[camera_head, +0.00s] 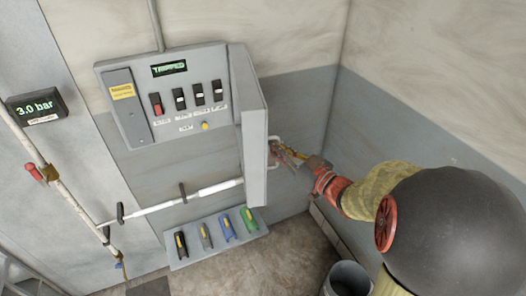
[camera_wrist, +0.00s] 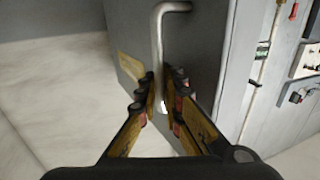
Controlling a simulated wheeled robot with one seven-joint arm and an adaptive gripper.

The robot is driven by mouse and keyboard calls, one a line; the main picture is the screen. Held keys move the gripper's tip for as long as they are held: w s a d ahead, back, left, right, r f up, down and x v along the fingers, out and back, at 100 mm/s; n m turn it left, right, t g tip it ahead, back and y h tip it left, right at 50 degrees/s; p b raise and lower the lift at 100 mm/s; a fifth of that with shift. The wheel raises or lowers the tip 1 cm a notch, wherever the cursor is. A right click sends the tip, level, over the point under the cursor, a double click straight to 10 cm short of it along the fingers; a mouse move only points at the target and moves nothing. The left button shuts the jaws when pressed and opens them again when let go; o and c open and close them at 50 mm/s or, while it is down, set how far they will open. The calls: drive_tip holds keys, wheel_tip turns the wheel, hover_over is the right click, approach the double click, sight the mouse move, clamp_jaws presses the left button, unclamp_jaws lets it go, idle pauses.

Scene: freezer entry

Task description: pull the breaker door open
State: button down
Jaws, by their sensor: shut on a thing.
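The grey breaker door (camera_head: 254,125) stands swung out from the right side of the breaker panel (camera_head: 190,115), roughly edge-on in the head view. The panel's face is exposed, with a lit display reading TRIPPED (camera_head: 169,68), a red switch and several black switches. My gripper (camera_head: 285,153) is at the door's right-hand side. In the wrist view the door (camera_wrist: 205,45) fills the upper middle, and its pale bar handle (camera_wrist: 157,50) runs down between the fingers of my gripper (camera_wrist: 163,103). The fingers are shut on the handle. The lower end of the handle is partly hidden by them.
A shelf (camera_head: 218,237) with several coloured handles sits below the panel. A white pipe (camera_head: 205,193) crosses the wall beneath it. A pressure display reading 3.0 bar (camera_head: 36,106) is at left. A grey bin (camera_head: 347,279) stands on the floor near my arm. The right wall is close.

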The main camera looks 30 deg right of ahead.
drive_tip(key=w+d+n+g+y, duration=0.1)
drive_tip(key=d+n+g+y, duration=0.1)
drive_tip(key=d, duration=0.8)
drive_tip(key=w+d+n+g+y+p, duration=0.1)
drive_tip(key=d+y, duration=0.4)
drive_tip(key=d, duration=0.5)
drive_tip(key=shift+w+d+n+g+y, duration=0.3)
drive_tip(key=shift+w+n+g, duration=0.15)
drive_tip(key=shift+n, duration=0.75)
drive_tip(key=shift+r, duration=0.1)
drive_tip(key=c, duration=2)
unclamp_jaws()
drive_tip(key=shift+s, duration=0.1)
drive_tip(key=v, duration=1.1)
drive_tip(key=shift+s+d, duration=0.3)
